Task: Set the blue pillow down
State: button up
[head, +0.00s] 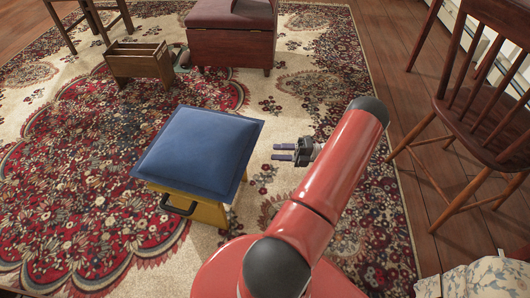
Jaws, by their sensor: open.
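The blue pillow (198,147) is a square, dark blue cushion in the middle left of the head view. It lies flat on top of a yellow box-like stand (211,213) with a dark handle on its front side. My gripper (284,152) is to the right of the pillow, apart from it. Its two fingers point left toward the pillow and are open, with nothing between them. My red arm hides part of the rug to the right.
A patterned rug (70,220) covers most of the floor. A wooden chair (480,110) stands at the right. A red-topped wooden chest (232,40) and a small wooden rack (140,62) stand at the back. A patterned fabric item (480,279) is at bottom right.

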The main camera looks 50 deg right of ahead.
jog(key=w+a+r+n+g+h, duration=0.25)
jog(key=a+r+n+g, duration=0.35)
jog(key=a+r+n, duration=0.35)
jog(key=w+a+r+n+g+h, duration=0.2)
jog(key=w+a+r+n+g, duration=0.2)
jog(key=a+r+n+g, duration=0.45)
jog(key=s+a+r+n+t+h, duration=0.3)
jog(key=s+a+r+n, duration=0.3)
jog(key=n, duration=0.7)
jog(key=s+a+r+n+t+h, duration=0.4)
jog(key=s+a+r+n+h, duration=0.2)
jog(key=a+n, duration=0.4)
jog(key=shift+s+a+r+n, duration=0.15)
jog(key=shift+s+r+n, duration=0.5)
jog(key=shift+r+n, duration=0.9)
jog(key=shift+f+n, duration=0.25)
jog(key=shift+f, duration=0.05)
